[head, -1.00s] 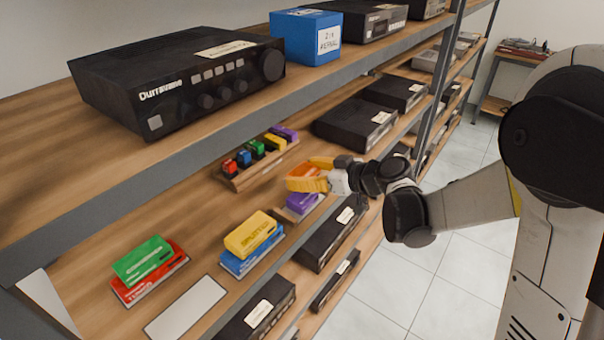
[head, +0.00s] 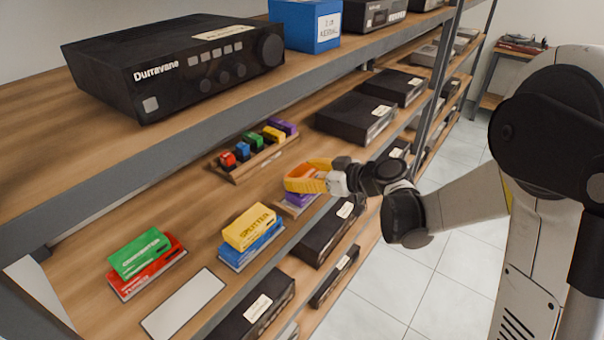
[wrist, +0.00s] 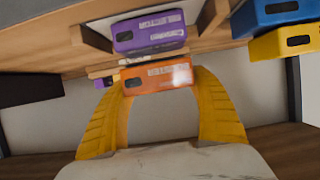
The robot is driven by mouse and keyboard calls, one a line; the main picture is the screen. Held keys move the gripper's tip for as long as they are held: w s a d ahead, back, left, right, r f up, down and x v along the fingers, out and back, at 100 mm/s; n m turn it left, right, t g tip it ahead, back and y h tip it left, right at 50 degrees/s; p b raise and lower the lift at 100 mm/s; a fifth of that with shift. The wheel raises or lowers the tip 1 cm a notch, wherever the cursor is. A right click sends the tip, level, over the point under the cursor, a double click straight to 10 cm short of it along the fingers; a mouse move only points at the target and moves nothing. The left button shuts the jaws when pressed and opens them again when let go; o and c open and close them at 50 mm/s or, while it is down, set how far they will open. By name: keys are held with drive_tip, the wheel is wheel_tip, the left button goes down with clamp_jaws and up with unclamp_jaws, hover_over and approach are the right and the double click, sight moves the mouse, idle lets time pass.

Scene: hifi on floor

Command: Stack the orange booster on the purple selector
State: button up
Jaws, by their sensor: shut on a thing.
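My gripper (head: 303,178), with yellow fingers, is shut on the orange booster (wrist: 158,77). The booster shows between the fingertips in the wrist view and is mostly hidden by them in the head view. The purple selector (head: 297,199) lies on the middle shelf right below my gripper. In the wrist view the selector (wrist: 150,33) appears alongside the booster, roughly parallel and nearly lined up with it. A thin gap seems to show between them there; I cannot tell for sure whether they touch.
A yellow splitter (head: 249,227) sits on a blue block (head: 252,250), and a green block (head: 140,251) on a red one (head: 147,279). A rack of small coloured blocks (head: 255,158) stands behind. The upper shelf edge (head: 200,130) runs above. A white plate (head: 184,304) lies in front.

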drive_tip(key=shift+f+b, duration=0.6)
drive_tip(key=shift+b, duration=0.1)
idle(0.8)
drive_tip(key=o, duration=1.4)
drive_tip(key=shift+c, duration=0.2)
drive_tip(key=v, duration=1.2)
drive_tip(key=shift+r, duration=0.1)
drive_tip(key=s+d+m+h, duration=0.4)
drive_tip(key=s+m+h, duration=0.1)
drive_tip(key=s, duration=0.5)
drive_tip(key=s+d+f+m+g+h, duration=0.1)
drive_tip(key=s+d+m+h, duration=0.4)
drive_tip(key=s, duration=0.5)
drive_tip(key=shift+s+d+f+h, duration=0.15)
drive_tip(key=shift+d+f+h, duration=0.1)
drive_tip(key=shift+h, duration=0.15)
